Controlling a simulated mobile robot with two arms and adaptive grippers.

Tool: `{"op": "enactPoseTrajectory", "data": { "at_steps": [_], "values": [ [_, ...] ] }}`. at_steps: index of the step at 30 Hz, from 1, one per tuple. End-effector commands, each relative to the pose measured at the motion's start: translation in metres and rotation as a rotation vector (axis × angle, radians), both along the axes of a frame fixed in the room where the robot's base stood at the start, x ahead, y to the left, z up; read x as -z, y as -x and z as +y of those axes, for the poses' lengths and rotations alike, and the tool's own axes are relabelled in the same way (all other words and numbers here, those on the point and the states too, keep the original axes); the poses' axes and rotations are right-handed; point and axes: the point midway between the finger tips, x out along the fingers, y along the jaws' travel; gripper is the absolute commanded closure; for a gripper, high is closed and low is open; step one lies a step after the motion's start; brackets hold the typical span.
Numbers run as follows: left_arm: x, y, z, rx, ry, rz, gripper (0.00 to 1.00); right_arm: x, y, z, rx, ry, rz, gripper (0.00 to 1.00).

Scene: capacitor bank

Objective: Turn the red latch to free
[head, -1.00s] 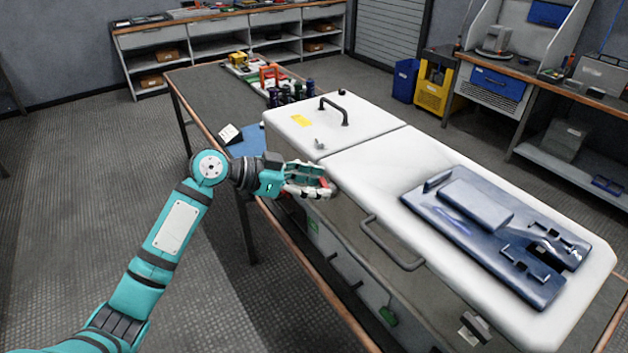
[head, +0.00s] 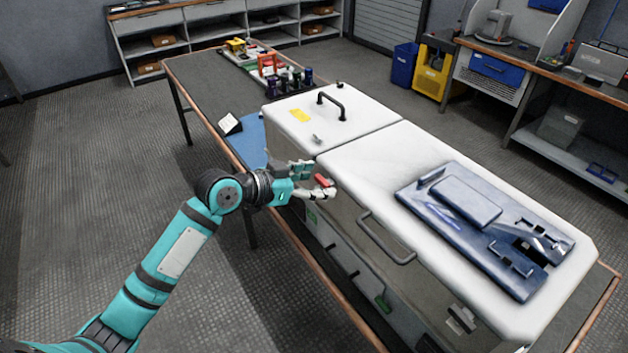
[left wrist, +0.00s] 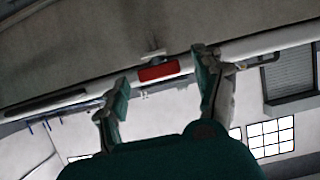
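The red latch (head: 321,181) is a small red bar on the upper edge of the white cabinet's (head: 350,145) near side. It also shows in the left wrist view (left wrist: 158,72), slightly tilted, between my two fingers. My left gripper (head: 314,178) is open around the latch's place, its fingers on either side with gaps to the red bar in the left wrist view. I cannot tell whether it touches the latch. My right gripper is in neither view.
A blue tray (head: 440,235) with parts lies on the cabinet's white top. A grey handle (head: 385,240) sticks out from its near side, and a black handle (head: 332,104) stands on the lid. Several bottles and colored items stand on the table behind. Floor at left is clear.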

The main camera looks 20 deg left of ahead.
Motion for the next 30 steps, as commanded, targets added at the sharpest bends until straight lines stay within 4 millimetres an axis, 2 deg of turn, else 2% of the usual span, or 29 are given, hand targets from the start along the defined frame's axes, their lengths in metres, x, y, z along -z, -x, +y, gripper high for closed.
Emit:
{"op": "enactPoseTrajectory", "data": {
  "at_steps": [7,11,24,30],
  "values": [
    [-0.001,0.001,0.001,0.0,0.0,-0.001,0.31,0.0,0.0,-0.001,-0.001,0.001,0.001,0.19],
    [-0.004,0.008,0.008,-0.001,-0.001,-0.001,0.31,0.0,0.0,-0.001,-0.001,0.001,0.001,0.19],
    [-0.037,0.073,0.056,-0.001,-0.004,0.001,0.31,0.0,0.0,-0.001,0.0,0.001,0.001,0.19],
    [-0.044,0.087,0.066,-0.001,-0.002,0.001,0.31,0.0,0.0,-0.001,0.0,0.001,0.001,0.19]
  ]
}}
